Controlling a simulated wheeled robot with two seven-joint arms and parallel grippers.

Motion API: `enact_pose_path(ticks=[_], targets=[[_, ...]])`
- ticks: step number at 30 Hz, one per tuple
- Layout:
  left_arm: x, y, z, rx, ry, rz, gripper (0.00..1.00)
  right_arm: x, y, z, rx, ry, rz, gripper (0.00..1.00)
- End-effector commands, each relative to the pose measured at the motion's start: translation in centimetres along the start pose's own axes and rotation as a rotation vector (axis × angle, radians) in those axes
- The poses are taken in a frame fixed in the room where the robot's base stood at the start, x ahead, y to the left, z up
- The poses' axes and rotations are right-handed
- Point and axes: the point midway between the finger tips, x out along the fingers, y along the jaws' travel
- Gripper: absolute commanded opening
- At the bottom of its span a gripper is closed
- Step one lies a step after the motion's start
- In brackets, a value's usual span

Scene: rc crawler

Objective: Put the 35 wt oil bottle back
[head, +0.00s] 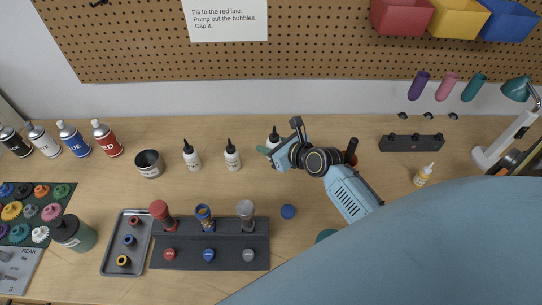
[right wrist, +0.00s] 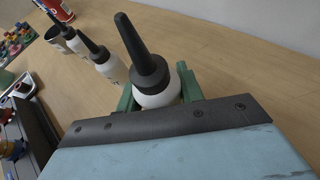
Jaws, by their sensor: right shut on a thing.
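A white bottle with a black cone cap (head: 273,141) is in my right gripper (head: 271,152), at the right end of a row of similar bottles. In the right wrist view the green fingers (right wrist: 160,92) close around the white body of this bottle (right wrist: 149,72), below its black cap. It looks about upright; I cannot tell whether its base touches the table. Two like bottles, a left one (head: 191,155) and a middle one (head: 232,155), stand upright on the table. No weight label is readable. My left gripper is not in view.
A dark round tin (head: 149,164) and several spray cans (head: 106,139) stand left of the row. The pegboard wall (head: 140,40) rises behind.

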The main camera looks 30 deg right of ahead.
Motion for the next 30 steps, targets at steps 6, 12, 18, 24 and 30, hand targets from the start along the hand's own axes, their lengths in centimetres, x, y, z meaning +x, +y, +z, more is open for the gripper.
enact_pose_path(ticks=[6,12,18,24,30], targets=[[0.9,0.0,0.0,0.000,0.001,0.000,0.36,1.2,-0.1,-2.3,-0.004,0.001,0.000,0.13],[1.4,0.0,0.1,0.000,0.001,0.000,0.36,1.9,-0.1,-3.8,-0.003,-0.002,-0.001,0.13],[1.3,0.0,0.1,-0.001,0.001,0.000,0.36,1.9,0.0,-3.7,-0.002,-0.003,0.000,0.13],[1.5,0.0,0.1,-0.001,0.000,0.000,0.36,2.0,0.0,-4.1,-0.002,-0.001,0.000,0.42],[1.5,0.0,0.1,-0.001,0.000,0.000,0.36,2.0,0.0,-4.0,-0.002,-0.001,0.000,0.59]])
